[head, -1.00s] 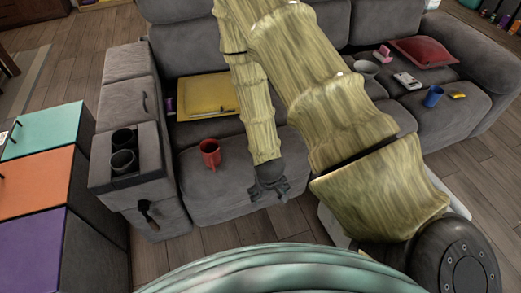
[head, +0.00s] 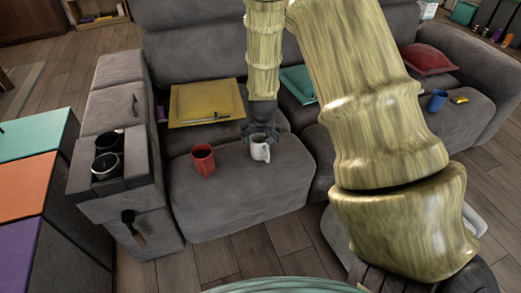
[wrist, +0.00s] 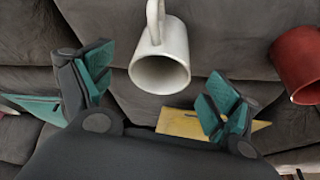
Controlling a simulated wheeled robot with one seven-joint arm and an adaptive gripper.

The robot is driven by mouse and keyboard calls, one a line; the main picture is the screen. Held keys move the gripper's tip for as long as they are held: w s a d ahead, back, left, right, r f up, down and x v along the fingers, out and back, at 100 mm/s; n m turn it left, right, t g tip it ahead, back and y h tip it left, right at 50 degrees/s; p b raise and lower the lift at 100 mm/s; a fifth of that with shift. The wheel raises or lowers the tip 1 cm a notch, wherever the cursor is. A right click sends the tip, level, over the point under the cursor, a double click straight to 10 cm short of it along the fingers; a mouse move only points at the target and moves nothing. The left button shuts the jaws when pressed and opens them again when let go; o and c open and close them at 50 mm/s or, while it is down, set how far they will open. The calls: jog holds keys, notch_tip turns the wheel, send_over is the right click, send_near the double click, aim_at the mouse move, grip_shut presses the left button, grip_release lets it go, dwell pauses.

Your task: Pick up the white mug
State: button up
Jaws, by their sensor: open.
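The white mug (head: 260,149) stands upright on the left grey sofa seat, to the right of a red mug (head: 203,160). My gripper (head: 262,131) is just behind and above it. In the wrist view, the white mug (wrist: 161,55) shows its open mouth and its handle points to the top of the picture. It appears between the two spread teal-padded fingers, with a gap to each. The gripper is open and holds nothing. The head view partly hides the fingers, so I cannot tell their exact height against the rim.
The red mug (wrist: 298,65) is close by on the right in the wrist view. A yellow cushion (head: 192,100) with a thin dark item on it lies at the seat back. The armrest cup holders (head: 106,152) are on the left. A blue mug (head: 437,100) stands on the right seat.

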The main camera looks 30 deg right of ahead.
jog(key=b+x, duration=0.1)
jog(key=x, duration=0.7)
jog(key=shift+w+f, duration=0.15)
jog(key=shift+w, duration=0.1)
jog(key=c, duration=1.1)
